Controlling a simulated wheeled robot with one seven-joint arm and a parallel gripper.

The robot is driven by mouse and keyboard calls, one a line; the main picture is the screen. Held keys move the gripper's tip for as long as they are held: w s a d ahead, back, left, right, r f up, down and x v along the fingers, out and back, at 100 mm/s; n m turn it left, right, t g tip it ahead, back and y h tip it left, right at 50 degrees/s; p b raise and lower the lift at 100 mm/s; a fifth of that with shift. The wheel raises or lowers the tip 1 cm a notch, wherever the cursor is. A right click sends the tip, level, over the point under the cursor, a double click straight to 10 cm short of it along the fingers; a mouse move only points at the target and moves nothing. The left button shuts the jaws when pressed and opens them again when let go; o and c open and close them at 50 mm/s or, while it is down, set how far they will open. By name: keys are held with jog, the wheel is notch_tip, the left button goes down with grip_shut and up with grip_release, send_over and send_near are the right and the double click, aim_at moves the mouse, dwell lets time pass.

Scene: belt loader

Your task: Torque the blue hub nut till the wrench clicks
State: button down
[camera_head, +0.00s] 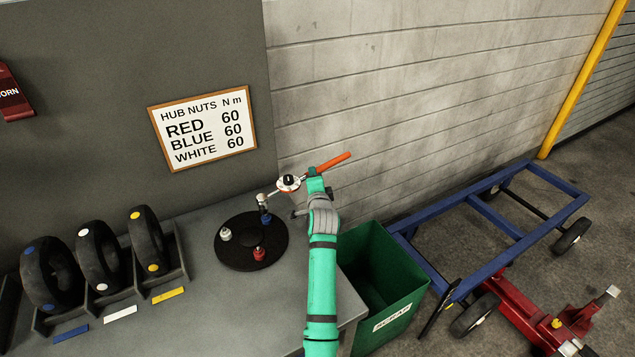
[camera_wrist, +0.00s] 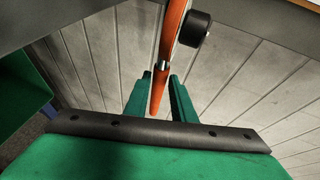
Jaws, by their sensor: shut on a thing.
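The torque wrench (camera_head: 332,162) has an orange handle, a round white dial and a metal head at its left end. My gripper (camera_head: 316,180) is shut on its handle. In the wrist view the orange handle (camera_wrist: 173,40) runs down between my green fingers (camera_wrist: 160,98). The blue hub nut (camera_head: 265,218) is at the back right of the black round hub plate (camera_head: 232,250). The wrench head and socket stand directly over the blue nut; I cannot tell how fully it is seated. A white nut (camera_head: 225,234) and a red nut (camera_head: 259,254) also stand on the plate.
A sign (camera_head: 204,129) lists 60 N m for red, blue and white. Several wheels (camera_head: 97,256) stand in a rack on the bench's left. A green scrap bin (camera_head: 405,305), a blue cart frame (camera_head: 470,235) and a red jack (camera_head: 530,318) are right of the bench.

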jog(key=shift+w+a+f+n+g+y, duration=0.1)
jog(key=shift+w+a+n+g+y, duration=0.1)
jog(key=shift+w+a+n+y, duration=0.45)
jog(key=shift+w+a+n+g+y, duration=0.2)
jog(key=shift+w+a+n+y, duration=0.2)
jog(key=shift+w+y, duration=0.35)
jog(key=shift+f, duration=1.25)
dwell(0.6)
jog(key=shift+s, duration=0.1)
jog(key=shift+s+d+m+h, duration=0.45)
jog(key=shift+d+h, duration=0.15)
jog(key=shift+s+d+m+t+h, duration=0.3)
jog(key=shift+s+d+m+h, duration=0.2)
jog(key=shift+s+d+h, duration=0.15)
jog(key=shift+s, duration=0.1)
